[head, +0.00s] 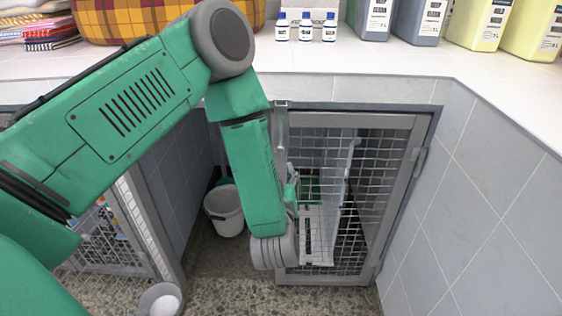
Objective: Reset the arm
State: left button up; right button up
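My green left arm comes in from the left, bends over the counter edge and hangs down in front of a wire mesh kennel door (330,262). Its lowest grey joint is in front of the door's lower left part. My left gripper (291,190) is mostly hidden behind the forearm, near the door's left edge; only a small teal part shows there. I cannot tell whether its fingers are open or touch the door. My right gripper is out of view.
A white bucket (225,210) stands in the gap left of the door. A bowl (160,299) is on the speckled floor. The counter (400,68) holds small bottles (305,27), large jugs (478,24), folded towels (50,33) and a checked orange basket (110,22). A tiled wall is right.

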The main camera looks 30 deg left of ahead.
pick_arm(q)
jog(key=shift+s+d, duration=0.15)
jog(key=shift+s, duration=0.15)
jog(key=s+d+f+m+g+h, duration=0.2)
jog(key=s+f+m+g+h, duration=0.15)
jog(key=f, duration=0.35)
jog(key=s+d+f+m+g+h, duration=0.25)
jog(key=s+f+h, duration=0.2)
jog(key=f, duration=0.35)
jog(key=s+f+m+g, duration=0.1)
jog(key=s+f+g, duration=0.2)
jog(key=s, duration=0.8)
jog(key=s+a+f+m+g+h, duration=0.1)
jog(key=s+g, duration=0.4)
jog(key=s, duration=0.6)
notch_tip(320, 180, down, 3)
jog(key=shift+r+m+g, duration=0.2)
jog(key=shift+m+g, duration=0.2)
jog(key=shift+m, duration=0.2)
